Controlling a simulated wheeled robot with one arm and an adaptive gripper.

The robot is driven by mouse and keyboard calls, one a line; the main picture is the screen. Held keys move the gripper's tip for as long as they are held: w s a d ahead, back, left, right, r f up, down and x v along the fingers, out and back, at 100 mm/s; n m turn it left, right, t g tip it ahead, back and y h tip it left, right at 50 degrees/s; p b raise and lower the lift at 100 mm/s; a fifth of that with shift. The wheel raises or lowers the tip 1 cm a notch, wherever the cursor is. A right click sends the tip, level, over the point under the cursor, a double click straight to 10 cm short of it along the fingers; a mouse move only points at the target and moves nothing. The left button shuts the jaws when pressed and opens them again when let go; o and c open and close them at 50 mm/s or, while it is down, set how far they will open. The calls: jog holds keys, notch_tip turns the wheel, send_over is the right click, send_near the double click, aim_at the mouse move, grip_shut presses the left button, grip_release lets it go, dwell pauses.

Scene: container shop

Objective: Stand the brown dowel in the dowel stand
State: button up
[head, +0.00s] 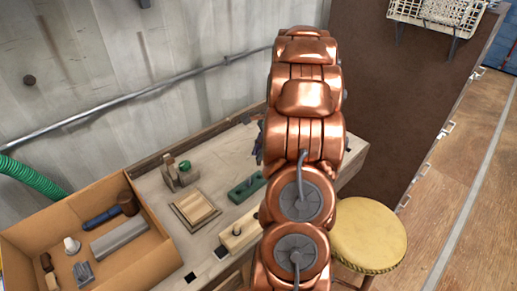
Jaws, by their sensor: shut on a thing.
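My copper arm runs up the middle of the picture and covers part of the workbench (153,187). My gripper is not visible; the arm hides its end. I cannot make out the brown dowel. A pale block (247,226) with a dark round spot, a hole or a knob, lies near the bench's front edge, partly behind my arm. A green block (246,188) with dark marks lies just behind it. I cannot tell which of these, if either, is the dowel stand.
A cardboard box (158,256) at the lower left holds a mallet (104,215), a grey bar (118,237) and several small items. A square wooden piece (195,209) and small upright wooden pieces (178,174) stand on the bench. A yellow stool (368,236) stands at the right.

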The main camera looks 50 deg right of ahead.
aim_at(260, 164)
jog(key=shift+s+f+b, duration=0.1)
jog(key=shift+f+b, duration=0.85)
jog(key=shift+f, duration=1.4)
jog(key=shift+f, duration=1.35)
dwell(0.8)
jog(key=o, duration=0.8)
jog(key=shift+r, duration=0.1)
jog(key=shift+r+p, duration=1.5)
jog(key=shift+r, duration=1.95)
